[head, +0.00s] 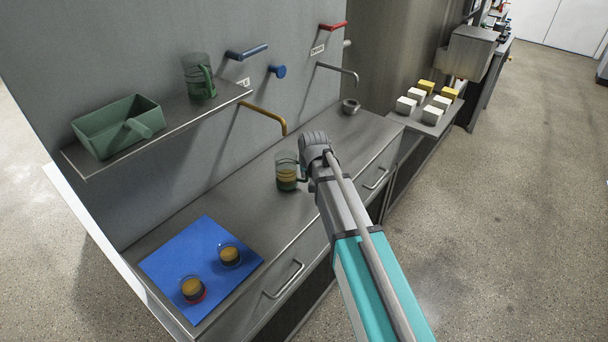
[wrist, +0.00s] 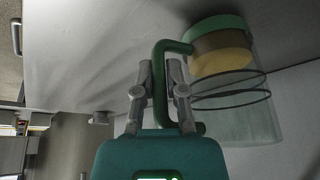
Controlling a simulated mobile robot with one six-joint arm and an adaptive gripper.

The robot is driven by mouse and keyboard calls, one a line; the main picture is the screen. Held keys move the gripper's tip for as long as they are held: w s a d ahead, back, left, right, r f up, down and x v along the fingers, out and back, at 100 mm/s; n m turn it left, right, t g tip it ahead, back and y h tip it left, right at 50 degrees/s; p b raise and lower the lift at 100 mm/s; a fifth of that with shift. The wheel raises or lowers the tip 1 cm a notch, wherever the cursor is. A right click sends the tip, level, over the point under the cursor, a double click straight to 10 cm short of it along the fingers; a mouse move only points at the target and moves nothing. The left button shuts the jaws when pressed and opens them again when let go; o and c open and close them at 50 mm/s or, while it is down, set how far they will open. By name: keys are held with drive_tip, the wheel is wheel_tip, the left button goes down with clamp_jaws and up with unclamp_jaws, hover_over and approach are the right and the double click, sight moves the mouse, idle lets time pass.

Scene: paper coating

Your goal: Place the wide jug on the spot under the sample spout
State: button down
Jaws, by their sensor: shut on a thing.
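A clear jug (head: 286,181) with a green handle and base and brown-yellow contents is over the steel counter in the head view. It also shows in the wrist view (wrist: 235,120). My gripper (wrist: 162,72) is shut on its green handle (wrist: 160,95), one finger on each side. In the head view my arm hides most of the gripper. I cannot tell if the jug's base touches the counter. A brass-coloured spout (head: 264,114) comes out of the wall behind and left of the jug. A steel spout (head: 338,70) is further right, above a small metal cup (head: 350,106).
A wall shelf (head: 165,131) holds another green-handled jug (head: 198,78) and a green tray (head: 118,126). Two small filled glasses (head: 191,288) stand on a blue mat (head: 185,252) at the counter's near left. White and yellow blocks (head: 432,115) sit at the right.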

drive_tip(key=shift+f, duration=0.2)
drive_tip(key=c, duration=0.7)
unclamp_jaws()
drive_tip(key=shift+r, duration=0.1)
drive_tip(key=shift+r, duration=0.1)
drive_tip(key=p+v, duration=1.1)
drive_tip(key=v, duration=0.1)
drive_tip(key=shift+s, duration=0.1)
idle(0.4)
drive_tip(key=s+d+f+m+g+h, duration=0.1)
drive_tip(key=s+d+g, duration=0.3)
drive_tip(key=s+d, duration=1.1)
drive_tip(key=s, duration=0.4)
drive_tip(key=shift+s+d+f+m, duration=0.2)
drive_tip(key=shift+d+f+m, duration=0.1)
drive_tip(key=shift+m, duration=0.1)
